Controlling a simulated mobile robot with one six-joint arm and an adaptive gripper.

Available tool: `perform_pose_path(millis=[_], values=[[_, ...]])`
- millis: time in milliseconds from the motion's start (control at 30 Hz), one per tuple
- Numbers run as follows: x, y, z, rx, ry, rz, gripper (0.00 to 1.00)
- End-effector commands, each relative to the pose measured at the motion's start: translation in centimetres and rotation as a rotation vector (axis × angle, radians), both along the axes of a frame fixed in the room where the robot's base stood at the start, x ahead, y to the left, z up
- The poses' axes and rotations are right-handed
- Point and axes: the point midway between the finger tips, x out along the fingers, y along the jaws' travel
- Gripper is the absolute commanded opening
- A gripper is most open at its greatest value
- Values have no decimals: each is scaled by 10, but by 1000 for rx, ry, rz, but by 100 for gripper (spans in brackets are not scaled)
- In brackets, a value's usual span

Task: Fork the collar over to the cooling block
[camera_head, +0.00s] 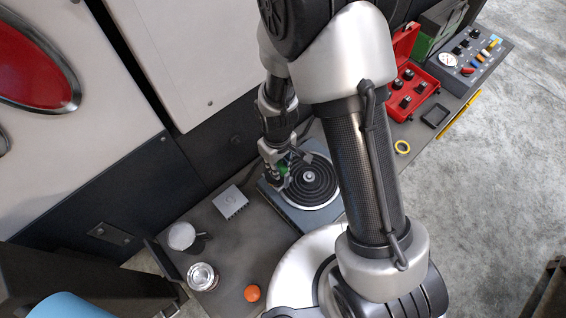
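A small grey metal ring, which looks like the collar (310,177), sits at the middle of the black ringed hot plate (290,213). A light grey finned block, which looks like the cooling block (229,202), rests on the bench to the left of the hot plate. My gripper (284,180) is over the left part of the hot plate, left of the collar and apart from it. Green shows at its fingers; I cannot tell whether this is part of it or something held. The fingers are too small to read. No separate fork is clearly visible.
A white mug (182,237), a metal can (202,276) and an orange ball-like object (252,293) stand at the bench's left end. My arm hides mid-bench.

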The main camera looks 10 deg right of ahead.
Motion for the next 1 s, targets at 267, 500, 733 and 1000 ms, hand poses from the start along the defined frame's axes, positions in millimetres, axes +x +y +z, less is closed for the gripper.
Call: perform_pose_path(millis=[267,500,733,1000], values=[[-1,15,0,1,-1,1,0],[-2,26,0,1,-1,1,0],[-4,38,0,1,-1,1,0],[-5,51,0,1,-2,1,0]])
